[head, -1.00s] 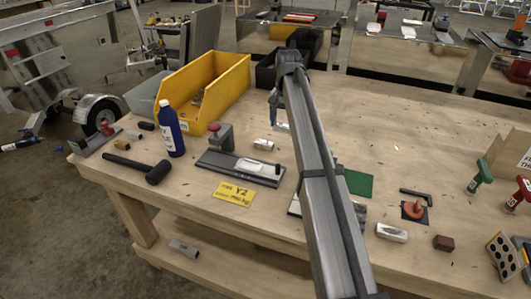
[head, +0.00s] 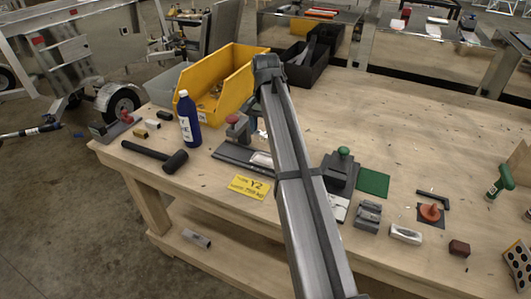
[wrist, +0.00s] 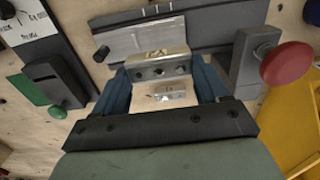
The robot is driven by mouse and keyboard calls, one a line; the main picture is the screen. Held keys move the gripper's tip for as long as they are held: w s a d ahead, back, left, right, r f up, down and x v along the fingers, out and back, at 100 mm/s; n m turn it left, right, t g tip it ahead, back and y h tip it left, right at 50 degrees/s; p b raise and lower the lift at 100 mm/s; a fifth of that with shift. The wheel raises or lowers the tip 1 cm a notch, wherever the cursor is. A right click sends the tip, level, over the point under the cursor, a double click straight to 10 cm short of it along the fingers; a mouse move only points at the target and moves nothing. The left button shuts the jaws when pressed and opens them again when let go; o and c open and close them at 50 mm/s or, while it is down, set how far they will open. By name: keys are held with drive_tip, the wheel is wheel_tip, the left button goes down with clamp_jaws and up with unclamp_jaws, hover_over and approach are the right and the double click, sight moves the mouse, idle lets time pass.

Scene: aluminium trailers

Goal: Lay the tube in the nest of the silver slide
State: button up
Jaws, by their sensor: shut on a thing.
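The silver slide (wrist: 145,42) sits on a dark rail base (wrist: 215,22) and has a block with small holes on its near side. In the head view the slide (head: 262,159) is partly hidden by my arm. My gripper (wrist: 160,72) is shut on the slide's block, a blue finger at each side. In the head view my arm hides most of the gripper.
A red-knobbed clamp (wrist: 285,62) stands close beside the slide. A yellow bin (head: 215,85), blue bottle (head: 188,120) and black mallet (head: 158,156) are to the left. A green-knobbed fixture (head: 341,172) and green mat (head: 373,182) are to the right. The table's back right is clear.

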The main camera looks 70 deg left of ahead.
sight(266, 159)
drive_tip(key=shift+f, duration=4)
drive_tip(key=shift+f, duration=0.15)
drive_tip(key=o, duration=1.1)
drive_tip(key=shift+c, duration=0.2)
wheel_tip(266, 159, up, 12)
drive_tip(key=shift+r, duration=0.2)
